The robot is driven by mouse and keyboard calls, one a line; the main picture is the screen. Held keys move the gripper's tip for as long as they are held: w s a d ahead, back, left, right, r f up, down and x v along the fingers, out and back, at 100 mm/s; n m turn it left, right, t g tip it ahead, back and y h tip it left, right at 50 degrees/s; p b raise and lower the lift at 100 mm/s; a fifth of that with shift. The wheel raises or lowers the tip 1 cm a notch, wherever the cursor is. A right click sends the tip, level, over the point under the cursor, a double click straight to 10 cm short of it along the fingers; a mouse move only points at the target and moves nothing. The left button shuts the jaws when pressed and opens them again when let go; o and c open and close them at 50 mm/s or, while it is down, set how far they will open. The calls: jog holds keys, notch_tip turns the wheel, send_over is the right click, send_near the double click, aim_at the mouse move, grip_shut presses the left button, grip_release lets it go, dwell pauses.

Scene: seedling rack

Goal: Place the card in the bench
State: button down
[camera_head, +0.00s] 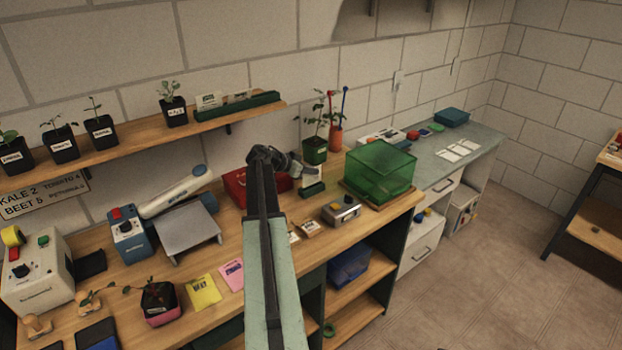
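The wooden bench (378,215) runs along the wall. Several cards are in view, and I cannot tell which one the task means. A yellow card (203,291) and a pink card (232,275) lie flat on the bench, left of my arm. Small pale cards (309,228) lie right of my arm. A white card (311,174) stands upright at a small green holder on the bench. My gripper (272,157) is a dark shape at the far end of my raised arm, in front of a red box (238,187). Its fingers are not clear, nor whether it holds anything.
A green clear box (380,172) stands at the bench's right end. A grey stand (188,228), devices and a pink-potted seedling (158,301) crowd the left. A shelf (140,145) with seedlings hangs above. Open floor (500,270) lies to the right.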

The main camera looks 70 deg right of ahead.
aim_at(311, 177)
jog(key=shift+d, duration=0.2)
jog(key=f+b, duration=0.4)
jog(key=shift+w+d, duration=0.15)
jog(key=shift+d, duration=0.1)
jog(key=shift+r, duration=0.25)
jog(key=c, duration=2)
grip_release()
jog(key=shift+f, duration=0.2)
jog(key=o, duration=0.3)
